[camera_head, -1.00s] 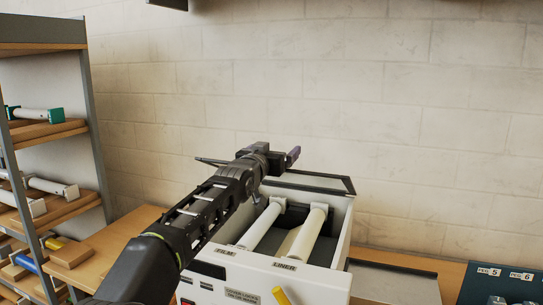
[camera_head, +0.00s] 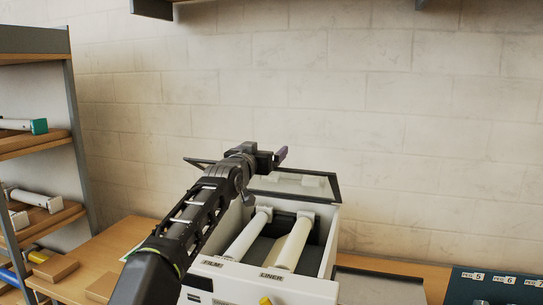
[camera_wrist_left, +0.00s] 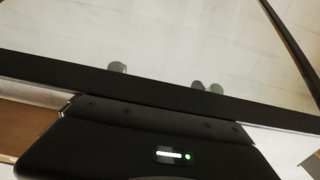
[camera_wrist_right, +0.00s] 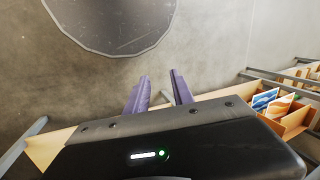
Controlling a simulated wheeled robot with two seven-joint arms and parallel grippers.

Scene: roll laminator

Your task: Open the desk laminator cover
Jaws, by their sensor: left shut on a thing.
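The white laminator (camera_head: 262,286) stands on the wooden bench, with the film roll (camera_head: 247,236) and liner roll (camera_head: 294,243) exposed in its open top. Its dark-framed, clear cover (camera_head: 318,186) is raised at the back, above the rolls. My left gripper (camera_head: 280,156) is at the cover, shut on its frame; my arm hides part of the cover in the head view. In the left wrist view, the dark cover frame (camera_wrist_left: 160,97) crosses right in front of the gripper, and the finger grip is mostly hidden. My right gripper (camera_wrist_right: 160,76) is open and empty, seen only in its wrist view.
A shelf rack (camera_head: 72,130) with rolls on wooden holders stands at the left. A dark board with labelled pegs (camera_head: 500,288) and a flat tray (camera_head: 380,287) lie on the right. The block wall is behind the laminator. A round grey disc (camera_wrist_right: 110,20) shows in the right wrist view.

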